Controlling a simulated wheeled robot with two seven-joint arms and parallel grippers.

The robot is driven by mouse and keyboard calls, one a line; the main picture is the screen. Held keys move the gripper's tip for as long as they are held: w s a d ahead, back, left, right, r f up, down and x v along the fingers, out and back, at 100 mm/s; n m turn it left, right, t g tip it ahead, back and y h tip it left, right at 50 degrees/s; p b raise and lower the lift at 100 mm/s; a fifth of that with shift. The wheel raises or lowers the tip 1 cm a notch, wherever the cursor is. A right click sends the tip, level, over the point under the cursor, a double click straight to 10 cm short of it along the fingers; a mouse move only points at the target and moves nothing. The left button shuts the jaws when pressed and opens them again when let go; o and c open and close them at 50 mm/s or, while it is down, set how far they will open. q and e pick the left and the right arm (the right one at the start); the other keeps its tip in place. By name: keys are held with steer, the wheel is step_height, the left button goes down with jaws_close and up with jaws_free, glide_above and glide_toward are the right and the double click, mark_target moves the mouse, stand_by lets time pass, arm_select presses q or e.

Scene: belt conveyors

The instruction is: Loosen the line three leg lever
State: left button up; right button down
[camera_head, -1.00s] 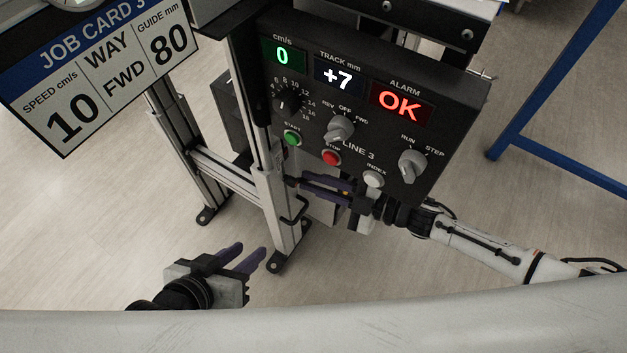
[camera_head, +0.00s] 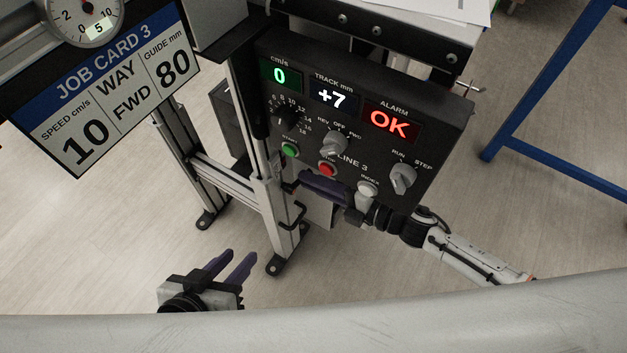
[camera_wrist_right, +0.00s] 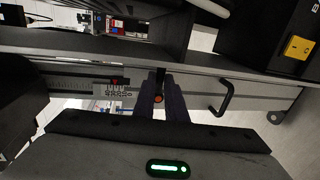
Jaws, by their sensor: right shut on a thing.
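The line three leg lever is a small dark piece with an orange end (camera_wrist_right: 158,98), between the purple fingers of my right gripper (camera_wrist_right: 164,88) in the wrist view. In the head view my right gripper (camera_head: 306,180) is shut on it beside the aluminium leg (camera_head: 272,205), under the LINE 3 panel (camera_head: 350,147); the fingers hide the lever there. My left gripper (camera_head: 236,258) is open and empty, low and left of the leg's foot.
A black bow handle (camera_head: 298,215) sits on the leg just below my right gripper; it also shows in the wrist view (camera_wrist_right: 228,97). The panel's STOP button (camera_head: 327,169) and INDEX button (camera_head: 368,188) are close above. JOB CARD 3 (camera_head: 105,85) hangs upper left.

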steer(key=shift+w+r, duration=0.1)
steer(key=shift+r, duration=0.35)
